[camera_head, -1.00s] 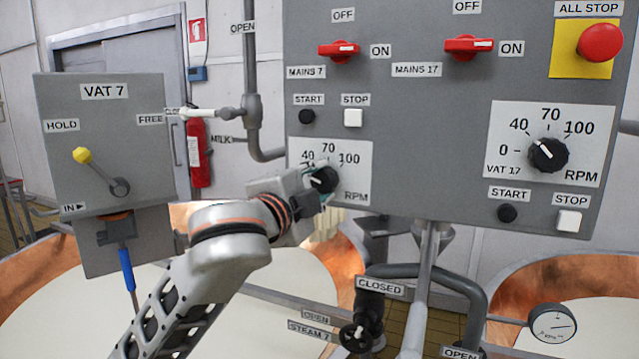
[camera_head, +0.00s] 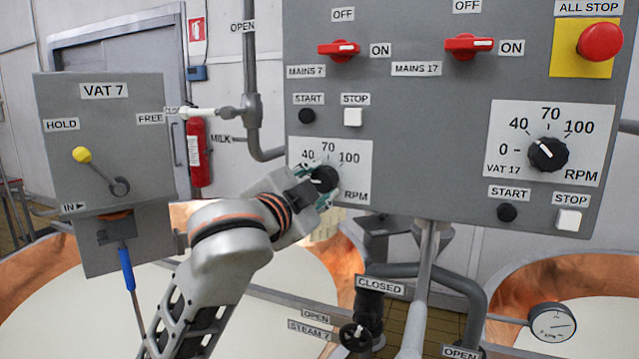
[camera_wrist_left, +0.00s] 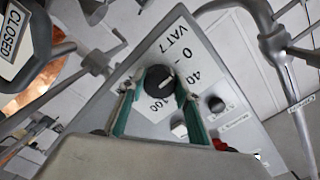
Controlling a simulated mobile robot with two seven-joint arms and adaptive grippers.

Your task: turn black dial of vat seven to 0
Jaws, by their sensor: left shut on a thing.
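The black dial of vat 7 (camera_head: 325,179) is on a white RPM plate (camera_head: 357,163) at the lower left of the grey panel. My left gripper (camera_head: 318,183) comes in from the lower left and is shut on this dial. In the left wrist view, its two green-lined fingers stand on either side of the dial (camera_wrist_left: 160,78). The dial's white mark there seems to point between 0 and 40, though it is small. In the head view, my gripper hides the 0 on this plate. My right gripper is not in view.
The similar vat 17 dial (camera_head: 548,154) is to the right. A start button (camera_head: 307,116) and a stop button (camera_head: 353,117) sit just above the gripped dial. The vat 7 lever box (camera_head: 105,140) is at the left. Pipes and a steam valve (camera_head: 356,337) are below.

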